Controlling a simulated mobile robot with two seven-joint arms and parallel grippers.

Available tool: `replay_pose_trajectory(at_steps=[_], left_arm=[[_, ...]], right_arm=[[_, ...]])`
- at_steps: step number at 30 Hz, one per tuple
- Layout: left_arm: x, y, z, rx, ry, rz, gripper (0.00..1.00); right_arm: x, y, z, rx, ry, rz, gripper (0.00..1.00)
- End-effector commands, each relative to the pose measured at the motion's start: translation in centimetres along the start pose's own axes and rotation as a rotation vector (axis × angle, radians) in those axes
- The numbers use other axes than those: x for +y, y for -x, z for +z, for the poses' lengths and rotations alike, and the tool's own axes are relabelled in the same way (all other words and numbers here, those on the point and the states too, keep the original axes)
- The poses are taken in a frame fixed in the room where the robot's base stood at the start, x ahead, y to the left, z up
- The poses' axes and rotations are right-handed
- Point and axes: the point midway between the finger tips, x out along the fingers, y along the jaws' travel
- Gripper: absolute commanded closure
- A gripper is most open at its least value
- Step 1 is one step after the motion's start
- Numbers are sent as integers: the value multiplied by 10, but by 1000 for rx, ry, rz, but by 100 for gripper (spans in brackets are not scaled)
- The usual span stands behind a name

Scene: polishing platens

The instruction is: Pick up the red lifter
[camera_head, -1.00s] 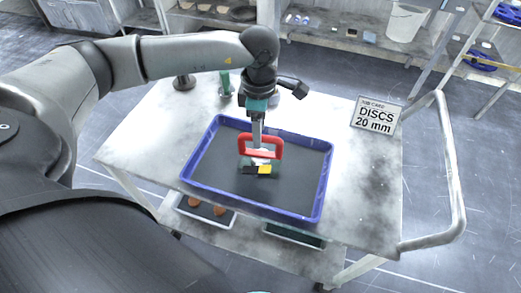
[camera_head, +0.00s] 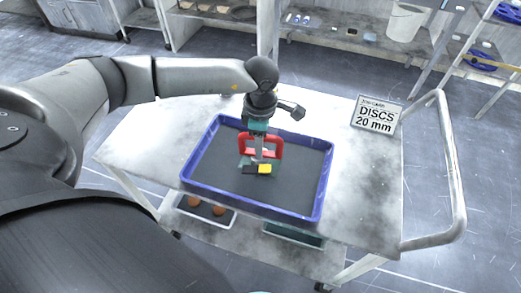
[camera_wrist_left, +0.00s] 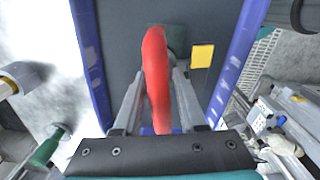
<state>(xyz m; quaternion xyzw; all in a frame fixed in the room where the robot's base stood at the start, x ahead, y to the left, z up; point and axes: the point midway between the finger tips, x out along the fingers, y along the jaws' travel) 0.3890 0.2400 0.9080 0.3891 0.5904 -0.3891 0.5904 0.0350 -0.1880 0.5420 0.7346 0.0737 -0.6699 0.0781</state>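The red lifter (camera_head: 275,147) stands in the blue tray (camera_head: 324,187), its handle an upright red loop. A yellow block (camera_head: 264,169) and a dark piece show at its foot; whether they belong to it I cannot tell. My left gripper (camera_head: 258,158) reaches down over the handle. In the left wrist view the red handle (camera_wrist_left: 156,75) runs between the two fingers of my left gripper (camera_wrist_left: 159,78). The fingers look open, one on each side, with narrow gaps. My right gripper is not in view.
The tray's dark floor is bare around the lifter. A sign (camera_head: 376,115) reading "DISCS 20 mm" stands on the pale cart top (camera_head: 365,170) at the right. The cart has a rail handle (camera_head: 455,170). A green-handled item (camera_wrist_left: 45,150) stands outside the tray.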

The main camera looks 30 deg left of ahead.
Motion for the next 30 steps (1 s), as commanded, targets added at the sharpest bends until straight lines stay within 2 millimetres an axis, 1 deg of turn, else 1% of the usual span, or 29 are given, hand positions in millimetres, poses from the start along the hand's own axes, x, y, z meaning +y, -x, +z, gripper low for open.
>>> replay_pose_trajectory(at_steps=[1,2,10,30], left_arm=[[0,0,0,0,0,0,66],[0,0,0,0,0,0,70],[0,0,0,0,0,0,100],[0,1,0,0,0,1,100]], right_arm=[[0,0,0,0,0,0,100],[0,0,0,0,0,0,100],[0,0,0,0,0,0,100],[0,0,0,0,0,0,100]])
